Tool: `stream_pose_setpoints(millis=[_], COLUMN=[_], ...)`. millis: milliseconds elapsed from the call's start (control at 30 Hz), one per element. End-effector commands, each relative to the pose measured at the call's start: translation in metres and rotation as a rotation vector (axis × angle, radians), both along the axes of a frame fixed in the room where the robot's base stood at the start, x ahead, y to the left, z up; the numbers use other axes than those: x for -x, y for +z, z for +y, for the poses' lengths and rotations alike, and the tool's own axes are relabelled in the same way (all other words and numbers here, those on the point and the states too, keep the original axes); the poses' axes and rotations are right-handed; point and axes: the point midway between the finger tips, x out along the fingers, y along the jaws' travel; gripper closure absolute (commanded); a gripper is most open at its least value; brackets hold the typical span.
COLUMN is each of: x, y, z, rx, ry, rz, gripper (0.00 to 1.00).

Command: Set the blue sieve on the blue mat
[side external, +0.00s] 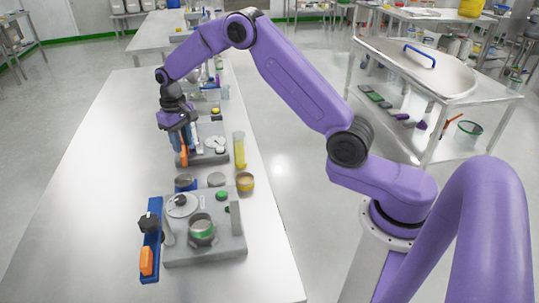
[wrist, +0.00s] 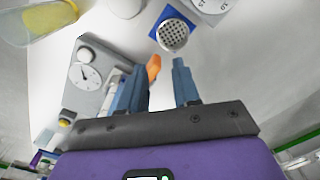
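My gripper (wrist: 160,82) is open, its two blue-grey fingers apart with nothing between them. In the side external view my gripper (side external: 181,150) hangs pointing down beside the rear grey device. A round sieve with a perforated metal face (wrist: 172,35) shows beyond the fingertips in the wrist view. It appears to rest on a blue square (wrist: 158,24), which looks like the blue mat. In the side external view a small blue piece with a grey top (side external: 185,183) stands in front of my gripper. Whether the blue there is sieve or mat, I cannot tell. The sieve and fingers are apart.
A rear grey device (side external: 215,155) with a dial and a yellow cylinder (side external: 239,150) stand close to my gripper. An orange block (wrist: 153,67) shows near the left finger. A grey disc (side external: 217,179), yellow bowl (side external: 245,182) and front device (side external: 225,245) stand nearer. The table's left side is clear.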

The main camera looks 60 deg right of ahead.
Motion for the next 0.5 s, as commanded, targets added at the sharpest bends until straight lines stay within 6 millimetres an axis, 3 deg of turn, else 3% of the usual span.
stream_pose_setpoints(millis=[233,500], x=[0.028,0.108], y=[0.025,0.066], z=[0.031,0.074], rx=[-0.001,-0.003], ry=[0.112,0.339], rz=[-0.006,-0.013], gripper=[0.68,0.68])
